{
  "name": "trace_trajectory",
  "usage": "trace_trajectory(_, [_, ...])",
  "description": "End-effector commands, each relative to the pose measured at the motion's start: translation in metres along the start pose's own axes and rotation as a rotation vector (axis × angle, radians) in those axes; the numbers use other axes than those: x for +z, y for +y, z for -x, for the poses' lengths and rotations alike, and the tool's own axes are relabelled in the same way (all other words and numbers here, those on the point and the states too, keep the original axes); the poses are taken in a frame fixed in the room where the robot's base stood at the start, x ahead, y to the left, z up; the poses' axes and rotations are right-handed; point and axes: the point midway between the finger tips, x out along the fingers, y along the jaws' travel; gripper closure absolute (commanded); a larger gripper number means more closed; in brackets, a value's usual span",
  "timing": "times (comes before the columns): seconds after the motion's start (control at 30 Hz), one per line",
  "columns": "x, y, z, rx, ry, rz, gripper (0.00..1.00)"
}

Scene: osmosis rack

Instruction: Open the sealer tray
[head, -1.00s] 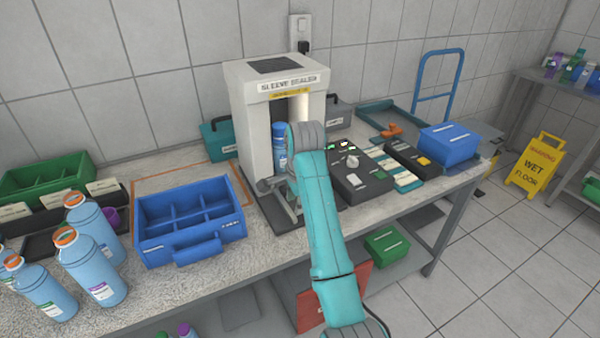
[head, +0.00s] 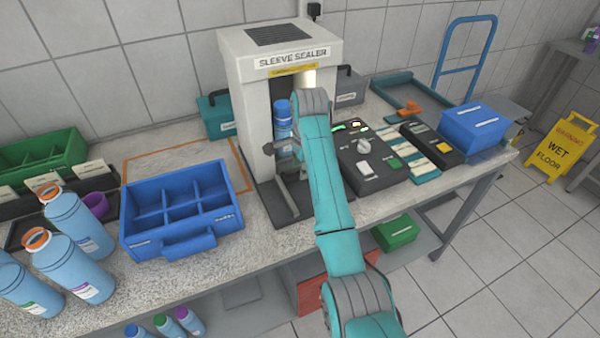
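The white sleeve sealer (head: 255,75) stands at the back of the bench with its front opening lit inside. A blue bottle (head: 283,122) stands upright in the opening. The sealer's dark base tray (head: 278,208) reaches forward below the opening. My gripper (head: 285,165) is at the front of the opening, low and beside the bottle. My teal arm hides part of the gripper and the right side of the opening. I cannot tell whether the fingers are open or shut, or whether they touch the tray.
A blue divided crate (head: 146,238) stands left of the sealer. Several blue bottles (head: 62,265) stand at the front left. A dark control box (head: 360,150) with knobs lies right of the sealer, close to my arm. A blue box (head: 474,143) is farther right.

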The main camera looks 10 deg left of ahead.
Motion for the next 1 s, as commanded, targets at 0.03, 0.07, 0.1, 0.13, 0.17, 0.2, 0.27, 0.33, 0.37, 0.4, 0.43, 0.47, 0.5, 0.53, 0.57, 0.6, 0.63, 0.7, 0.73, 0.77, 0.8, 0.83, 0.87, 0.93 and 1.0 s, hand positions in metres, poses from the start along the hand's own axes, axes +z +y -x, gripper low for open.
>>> trace_trajectory(0.03, [0.000, 0.001, -0.008, 0.003, -0.001, 0.000, 0.61])
trace_trajectory(0.07, [0.000, 0.001, -0.012, 0.002, 0.000, 0.000, 0.61])
trace_trajectory(0.1, [0.000, 0.000, -0.017, 0.002, 0.000, 0.000, 0.61])
trace_trajectory(0.13, [0.000, 0.000, -0.021, 0.002, 0.000, 0.000, 0.61])
trace_trajectory(0.17, [0.000, 0.000, -0.023, 0.001, 0.000, 0.000, 0.61])
trace_trajectory(0.2, [0.000, 0.000, -0.027, 0.000, 0.000, 0.000, 0.61])
trace_trajectory(0.27, [0.000, 0.000, -0.031, 0.000, 0.000, 0.000, 0.61])
trace_trajectory(0.33, [0.000, 0.000, -0.034, 0.000, 0.000, 0.000, 0.61])
trace_trajectory(0.37, [0.000, 0.000, -0.035, 0.000, 0.000, 0.000, 0.61])
trace_trajectory(0.4, [0.000, 0.000, -0.035, 0.000, 0.000, 0.000, 0.61])
trace_trajectory(0.43, [0.000, 0.000, -0.035, -0.001, 0.000, 0.000, 0.61])
trace_trajectory(0.47, [0.000, 0.000, -0.036, -0.001, 0.000, 0.000, 0.61])
trace_trajectory(0.5, [0.000, 0.000, -0.036, -0.001, 0.000, 0.000, 0.61])
trace_trajectory(0.53, [0.000, 0.000, -0.036, -0.001, 0.000, 0.000, 0.61])
trace_trajectory(0.57, [0.000, 0.000, -0.036, -0.001, 0.000, 0.000, 0.61])
trace_trajectory(0.6, [0.000, 0.000, -0.036, -0.001, 0.000, 0.000, 0.61])
trace_trajectory(0.63, [0.000, 0.000, -0.036, -0.001, 0.000, 0.000, 0.61])
trace_trajectory(0.7, [0.000, 0.000, -0.035, -0.001, 0.000, 0.000, 0.76])
trace_trajectory(0.73, [0.000, 0.000, -0.035, -0.001, 0.000, 0.000, 0.83])
trace_trajectory(0.77, [0.000, 0.000, -0.035, -0.001, 0.000, 0.000, 0.91])
trace_trajectory(0.8, [0.000, 0.000, -0.035, -0.001, 0.000, 0.000, 1.00])
trace_trajectory(0.83, [0.000, 0.000, -0.035, -0.001, 0.000, 0.000, 1.00])
trace_trajectory(0.87, [0.000, 0.000, -0.035, -0.001, 0.000, 0.000, 1.00])
trace_trajectory(0.93, [0.000, 0.000, -0.035, -0.001, 0.000, 0.000, 1.00])
trace_trajectory(1.0, [0.000, 0.000, -0.035, -0.001, 0.000, 0.000, 1.00])
